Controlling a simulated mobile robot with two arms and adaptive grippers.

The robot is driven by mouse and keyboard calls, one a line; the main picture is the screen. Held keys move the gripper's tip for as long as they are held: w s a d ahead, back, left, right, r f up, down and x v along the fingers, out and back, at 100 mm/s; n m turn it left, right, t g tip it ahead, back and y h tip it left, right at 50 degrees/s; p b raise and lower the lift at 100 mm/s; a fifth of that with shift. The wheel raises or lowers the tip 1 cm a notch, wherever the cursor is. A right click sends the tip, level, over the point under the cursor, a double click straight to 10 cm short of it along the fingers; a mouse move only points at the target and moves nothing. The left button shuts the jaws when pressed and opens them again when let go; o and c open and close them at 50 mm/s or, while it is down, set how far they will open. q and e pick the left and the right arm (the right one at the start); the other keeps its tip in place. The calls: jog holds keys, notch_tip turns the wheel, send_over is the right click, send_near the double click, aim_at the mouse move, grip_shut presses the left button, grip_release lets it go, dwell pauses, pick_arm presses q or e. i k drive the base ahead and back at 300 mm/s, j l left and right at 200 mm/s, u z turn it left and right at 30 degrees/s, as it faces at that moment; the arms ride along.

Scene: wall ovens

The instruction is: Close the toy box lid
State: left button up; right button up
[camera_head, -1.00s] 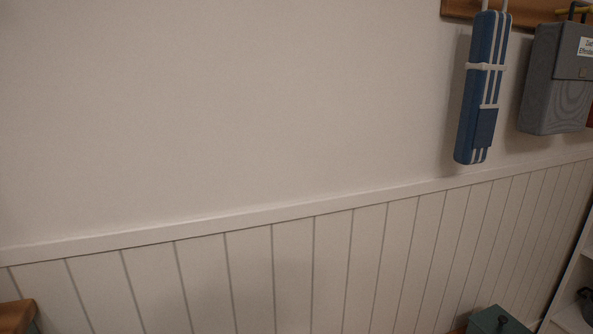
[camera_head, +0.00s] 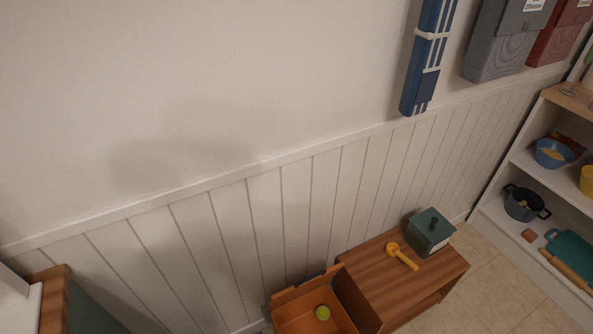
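An orange-brown wooden box (camera_head: 297,322), which looks like the toy box, stands at the bottom centre of the head view against the panelled wall. Its top is open and a yellow-green round thing (camera_head: 322,312) lies inside. An upright panel (camera_head: 308,284) with dark fittings stands along its wall side; I cannot tell whether this is the lid or the back wall. The box's near part is cut off by the picture's lower edge. Neither of my grippers is in view.
A wooden bench (camera_head: 385,278) adjoins the box on the right, bearing a yellow toy (camera_head: 401,256) and a teal lidded box (camera_head: 430,232). A white shelf (camera_head: 515,157) stands at the right. A wooden-edged cabinet (camera_head: 54,300) is at the lower left. Tiled floor (camera_head: 490,290) shows free at the lower right.

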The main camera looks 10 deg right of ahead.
aim_at(306, 284)
jog(key=k+j, duration=0.2)
jog(key=k, duration=0.3)
jog(key=k+j, duration=0.2)
jog(key=k, duration=0.3)
jog(key=k+j, duration=0.15)
jog(key=k, duration=0.35)
